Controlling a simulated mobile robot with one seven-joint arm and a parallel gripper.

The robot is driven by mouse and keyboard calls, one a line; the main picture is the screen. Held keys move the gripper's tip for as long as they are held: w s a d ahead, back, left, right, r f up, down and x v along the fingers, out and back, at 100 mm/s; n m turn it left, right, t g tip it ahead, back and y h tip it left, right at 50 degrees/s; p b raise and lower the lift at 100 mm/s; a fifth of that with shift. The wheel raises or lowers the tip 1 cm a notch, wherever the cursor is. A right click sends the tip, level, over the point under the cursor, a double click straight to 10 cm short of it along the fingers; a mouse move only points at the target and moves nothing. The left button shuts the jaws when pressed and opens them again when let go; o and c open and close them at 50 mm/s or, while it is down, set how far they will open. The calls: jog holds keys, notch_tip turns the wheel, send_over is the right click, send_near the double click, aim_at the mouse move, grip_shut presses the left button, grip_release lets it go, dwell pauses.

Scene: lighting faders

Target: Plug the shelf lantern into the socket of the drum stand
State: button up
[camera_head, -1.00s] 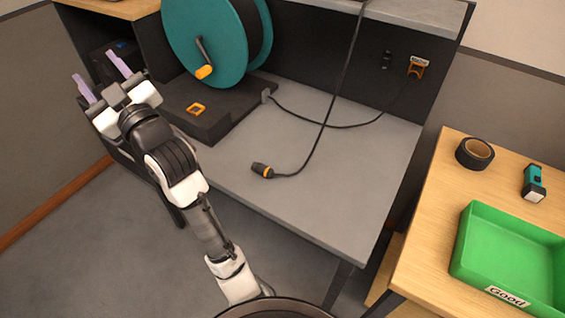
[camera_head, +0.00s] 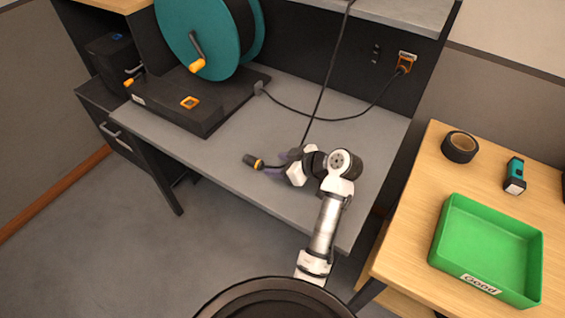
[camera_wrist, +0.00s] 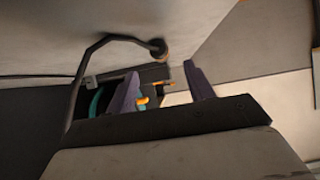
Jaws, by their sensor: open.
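A loose black plug with an orange ring (camera_head: 254,161) lies on the grey bench. Its cord goes past my gripper and appears to run up toward the shelf. The shelf lantern itself is out of view. The drum stand (camera_head: 150,118) is a low black box at the bench's left, with an orange-framed socket (camera_head: 190,102) on top. My gripper (camera_head: 282,163) is open, low over the bench, just right of the plug at its cord end. In the wrist view the plug (camera_wrist: 158,49) is beyond the open fingers (camera_wrist: 162,78). Contact with the cord cannot be told.
A teal cable drum (camera_head: 196,35) with an orange-knobbed crank stands on the drum stand. Another cord runs from the stand to an orange plug (camera_head: 405,63) at the back panel. The right table (camera_head: 405,220) holds tape (camera_head: 460,147), a flashlight (camera_head: 515,175) and a green tray (camera_head: 450,235).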

aim_at(262, 163)
jog(key=b+x, duration=0.3)
jog(key=x, duration=0.4)
jog(key=shift+w+a+f, duration=0.15)
jog(key=shift+a, duration=0.05)
jog(key=c, duration=1)
jog(key=shift+o, duration=0.2)
jog(key=shift+r+p, duration=1.7)
jog(key=shift+r, duration=0.9)
jog(key=shift+f, duration=0.1)
